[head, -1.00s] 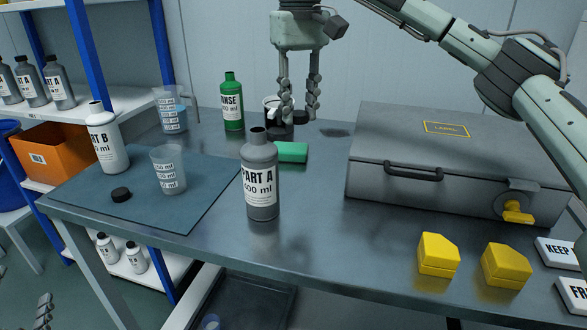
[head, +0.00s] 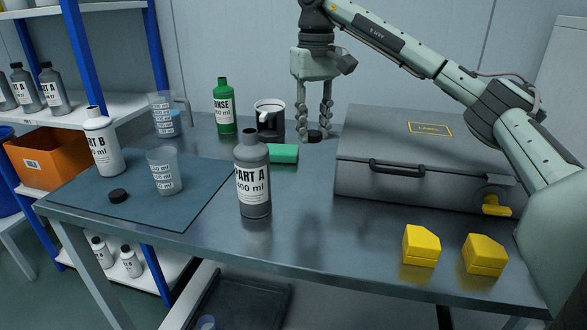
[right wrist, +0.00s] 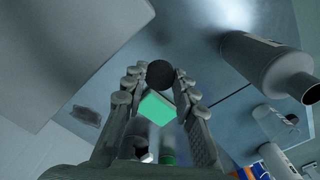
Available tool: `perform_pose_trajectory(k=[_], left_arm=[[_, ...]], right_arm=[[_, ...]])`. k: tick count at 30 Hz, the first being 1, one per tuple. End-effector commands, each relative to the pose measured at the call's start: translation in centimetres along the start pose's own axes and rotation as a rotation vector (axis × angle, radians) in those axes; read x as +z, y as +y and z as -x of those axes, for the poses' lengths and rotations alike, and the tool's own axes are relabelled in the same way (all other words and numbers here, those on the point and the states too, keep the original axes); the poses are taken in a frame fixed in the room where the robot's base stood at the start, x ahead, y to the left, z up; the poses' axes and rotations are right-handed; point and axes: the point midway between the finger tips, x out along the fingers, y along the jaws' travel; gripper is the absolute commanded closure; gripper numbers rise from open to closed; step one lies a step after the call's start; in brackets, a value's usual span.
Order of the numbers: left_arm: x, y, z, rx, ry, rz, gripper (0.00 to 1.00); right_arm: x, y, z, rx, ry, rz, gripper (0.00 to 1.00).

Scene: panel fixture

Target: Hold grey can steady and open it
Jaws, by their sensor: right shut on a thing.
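The grey bottle labelled PART A (head: 254,180) stands upright on the table, its dark neck bare with no cap on it. It also shows in the right wrist view (right wrist: 262,62), at the right. My right gripper (head: 314,128) is behind and to the right of the bottle, pointing down, beside the case. It is shut on a small black cap (head: 315,137), which shows as a dark disc between the fingertips in the right wrist view (right wrist: 160,73). My left gripper is not in view.
A grey case (head: 420,165) fills the table's right side, with yellow blocks (head: 421,246) in front. A green sponge (head: 283,153), green bottle (head: 225,108) and dark mug (head: 270,122) are behind. A blue mat (head: 205,195) holds a white bottle (head: 102,142), beaker (head: 164,172) and another black cap (head: 118,196).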

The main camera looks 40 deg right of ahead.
Motion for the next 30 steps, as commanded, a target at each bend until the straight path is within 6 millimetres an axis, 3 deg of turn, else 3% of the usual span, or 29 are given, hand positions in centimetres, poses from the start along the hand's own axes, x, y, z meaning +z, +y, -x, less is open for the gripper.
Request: perform_pose_trajectory(k=[4,12,19,24,30], left_arm=[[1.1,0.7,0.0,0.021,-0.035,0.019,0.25],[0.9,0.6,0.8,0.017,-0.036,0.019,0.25],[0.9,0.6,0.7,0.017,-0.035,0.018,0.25],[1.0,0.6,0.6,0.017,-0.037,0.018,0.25],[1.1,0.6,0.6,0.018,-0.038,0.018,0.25]], right_arm=[[0.1,0.6,-0.9,0.001,-0.002,-0.008,1.0],[0.2,0.7,-5.5,0.002,-0.002,-0.009,1.0],[0.1,0.6,-7.4,0.001,-0.001,-0.008,1.0],[0.1,0.7,-9.8,0.001,-0.001,-0.009,1.0],[0.1,0.6,-10.2,0.0,0.001,-0.009,1.0]])
